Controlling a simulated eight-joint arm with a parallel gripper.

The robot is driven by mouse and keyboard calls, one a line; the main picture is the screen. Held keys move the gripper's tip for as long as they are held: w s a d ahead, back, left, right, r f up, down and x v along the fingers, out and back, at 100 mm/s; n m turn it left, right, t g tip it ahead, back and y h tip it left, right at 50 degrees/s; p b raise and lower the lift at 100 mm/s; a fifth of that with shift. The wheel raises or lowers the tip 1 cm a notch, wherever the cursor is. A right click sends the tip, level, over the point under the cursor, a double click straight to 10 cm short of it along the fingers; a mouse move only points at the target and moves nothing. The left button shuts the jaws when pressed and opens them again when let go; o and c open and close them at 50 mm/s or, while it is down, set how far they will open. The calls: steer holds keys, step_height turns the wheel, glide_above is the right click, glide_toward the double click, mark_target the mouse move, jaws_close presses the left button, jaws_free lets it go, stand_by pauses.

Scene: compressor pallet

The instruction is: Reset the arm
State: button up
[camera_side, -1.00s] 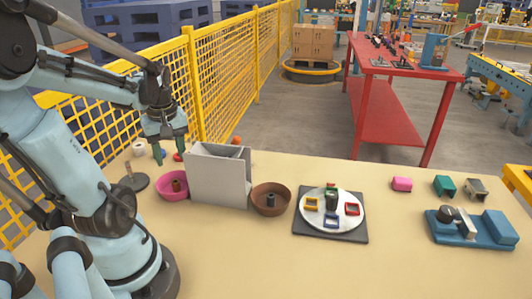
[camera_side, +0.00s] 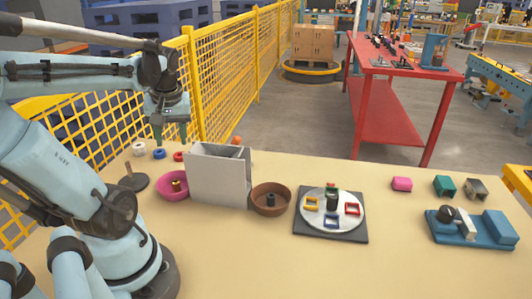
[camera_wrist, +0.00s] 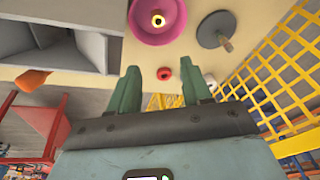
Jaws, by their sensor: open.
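My gripper (camera_side: 170,138) hangs in the air above the back left of the table, behind the pink bowl (camera_side: 174,186). Its two green fingers stand apart with nothing between them, as the wrist view also shows (camera_wrist: 160,78). The pink bowl holds a small gold-coloured part (camera_side: 177,185).
A grey box (camera_side: 218,180) stands right of the pink bowl, close to my gripper. A dark disc with a peg (camera_side: 134,182), a brown bowl (camera_side: 270,203), a round white plate (camera_side: 318,222) with coloured frames, and a blue fixture (camera_side: 472,232) occupy the table. Yellow mesh fencing (camera_side: 230,80) runs behind.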

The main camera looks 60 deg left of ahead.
steer(key=w+r+m+y, duration=0.1)
steer(key=m, duration=0.2)
steer(key=w+d+r+m+t+y, duration=0.1)
steer(key=w+m, duration=0.1)
steer(key=m, duration=0.1)
steer(key=w+r+m+t+y, duration=0.1)
steer(key=w+m, duration=0.1)
steer(key=m, duration=0.1)
steer(key=shift+w+d+r+m+y, duration=0.15)
steer(key=shift+w+r+m+y, duration=0.1)
steer(key=shift+r+m+y, duration=0.05)
steer(key=w+d+m+t, duration=0.1)
steer(key=d, duration=0.1)
steer(key=w+d+m+t, duration=0.1)
steer(key=w+d, duration=0.1)
steer(key=w+d+m+t, duration=0.1)
steer(key=w+d, duration=0.1)
steer(key=shift+f+h, duration=0.25)
steer(key=shift+h, duration=0.15)
steer(key=w+d+m+t+h, duration=0.3)
steer(key=w+d+m+t, duration=0.15)
steer(key=d, duration=0.75)
steer(key=shift+s+d+f+n+g+h, duration=0.55)
steer(key=shift+s+d+f+n+h, duration=0.2)
steer(key=shift+f, duration=0.25)
steer(key=shift+s+d+f+n+g+h, duration=0.5)
steer(key=shift+s+d+f+n+h, duration=0.15)
steer(key=shift+s+d+f, duration=0.3)
steer(key=shift+w+a, duration=0.1)
steer(key=shift+w, duration=0.05)
